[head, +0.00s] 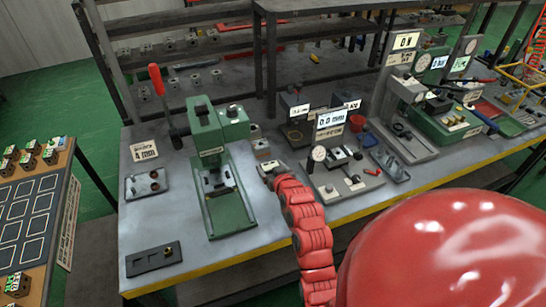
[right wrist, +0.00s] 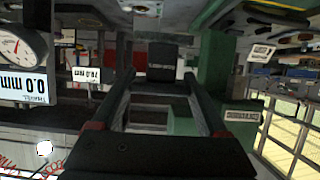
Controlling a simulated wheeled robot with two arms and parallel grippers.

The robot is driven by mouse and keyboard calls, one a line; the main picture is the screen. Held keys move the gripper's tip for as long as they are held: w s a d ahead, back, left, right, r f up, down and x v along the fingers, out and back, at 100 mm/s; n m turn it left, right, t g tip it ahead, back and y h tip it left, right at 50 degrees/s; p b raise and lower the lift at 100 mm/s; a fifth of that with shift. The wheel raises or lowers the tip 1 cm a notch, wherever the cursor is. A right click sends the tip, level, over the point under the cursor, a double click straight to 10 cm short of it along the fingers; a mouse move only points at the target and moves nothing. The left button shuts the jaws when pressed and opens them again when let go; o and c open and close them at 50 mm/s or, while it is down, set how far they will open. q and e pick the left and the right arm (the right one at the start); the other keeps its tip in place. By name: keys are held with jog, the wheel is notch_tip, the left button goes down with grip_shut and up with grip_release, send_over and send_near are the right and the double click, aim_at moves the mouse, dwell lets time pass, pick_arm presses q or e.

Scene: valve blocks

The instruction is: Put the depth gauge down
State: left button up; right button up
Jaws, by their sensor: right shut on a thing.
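My right gripper (head: 269,169) is at the end of the red arm, over the bench between the green press and the dial fixture. In the right wrist view its two fingers (right wrist: 160,88) reach either side of a dark block with a small pale label, which I take to be the depth gauge (right wrist: 161,56). The gripper is shut on it. In the head view the held piece is small and mostly hidden at the gripper's tip, so I cannot tell whether it touches the bench. My left gripper is not in view.
The green press (head: 215,140) stands left of the gripper on the grey bench (head: 150,225). The dial fixture (head: 345,180), with a 0.0 mm display (head: 330,120), is close on the right. A dark plate (head: 153,258) lies front left. Bare bench lies around the plate.

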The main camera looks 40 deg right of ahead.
jog(key=w+d, duration=0.1)
jog(key=w, duration=0.1)
jog(key=w+d+p, duration=0.1)
jog(key=d, duration=0.1)
jog(key=w+d+p, duration=0.1)
jog(key=w+d, duration=0.1)
jog(key=shift+w+f, duration=0.35)
notch_tip(320, 180, down, 2)
jog(key=shift+f+p, duration=0.15)
jog(key=shift+p, duration=0.4)
jog(key=shift+f, duration=0.6)
